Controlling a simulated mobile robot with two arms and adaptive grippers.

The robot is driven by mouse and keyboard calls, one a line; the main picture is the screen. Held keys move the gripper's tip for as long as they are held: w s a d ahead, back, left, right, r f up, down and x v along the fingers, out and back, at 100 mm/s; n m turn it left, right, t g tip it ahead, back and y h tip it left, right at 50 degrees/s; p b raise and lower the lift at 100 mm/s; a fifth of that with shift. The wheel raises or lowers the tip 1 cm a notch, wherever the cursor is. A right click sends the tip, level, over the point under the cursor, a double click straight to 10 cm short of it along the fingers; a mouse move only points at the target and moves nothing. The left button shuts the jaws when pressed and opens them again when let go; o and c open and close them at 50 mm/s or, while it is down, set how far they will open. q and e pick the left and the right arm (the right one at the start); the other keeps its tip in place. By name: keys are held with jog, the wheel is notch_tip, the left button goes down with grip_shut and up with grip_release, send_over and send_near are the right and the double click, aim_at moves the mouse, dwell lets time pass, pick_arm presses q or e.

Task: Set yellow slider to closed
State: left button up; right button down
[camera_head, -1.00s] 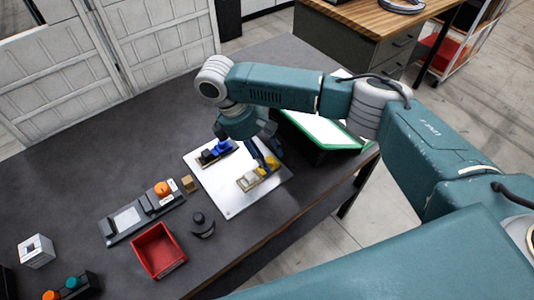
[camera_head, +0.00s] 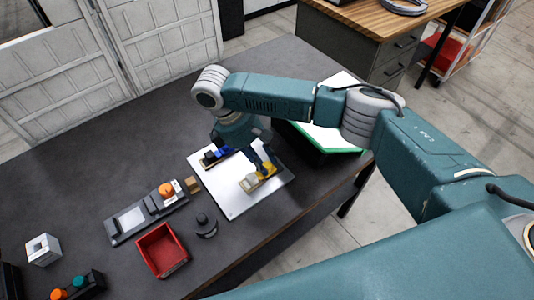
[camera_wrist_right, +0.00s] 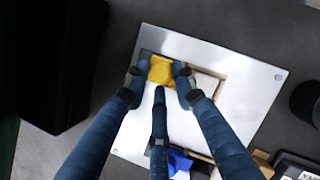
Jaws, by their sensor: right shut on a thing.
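The yellow slider (camera_head: 270,169) sits on a white panel (camera_head: 232,208). It lies at the right end of its tan track (camera_head: 249,183) in the head view. In the right wrist view the yellow slider (camera_wrist_right: 161,68) is at the left end of the track, and the bare slot (camera_wrist_right: 208,84) extends to its right. My right gripper (camera_head: 264,166) comes down from above. Its fingers (camera_wrist_right: 161,80) are shut on the yellow slider, one on each side. Fingers hide part of the slider in the head view. My left gripper is not in view.
A blue slider (camera_head: 221,153) is on the same panel. A green-edged board (camera_head: 330,140) stands close behind my right gripper. A red bin (camera_head: 162,252), a device with an orange knob (camera_head: 166,189) and a small wooden block (camera_head: 193,184) are to the left.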

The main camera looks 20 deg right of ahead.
jog(key=shift+s+f, duration=0.1)
jog(key=shift+s, duration=0.15)
jog(key=c, duration=1.8)
grip_release()
jog(key=shift+a, duration=0.1)
jog(key=shift+o, duration=1.3)
jog(key=shift+s, duration=0.25)
jog(key=shift+w, duration=0.2)
jog(key=shift+a+r, duration=0.1)
jog(key=shift+r, duration=0.25)
jog(key=v, duration=1.1)
jog(key=shift+r, duration=0.25)
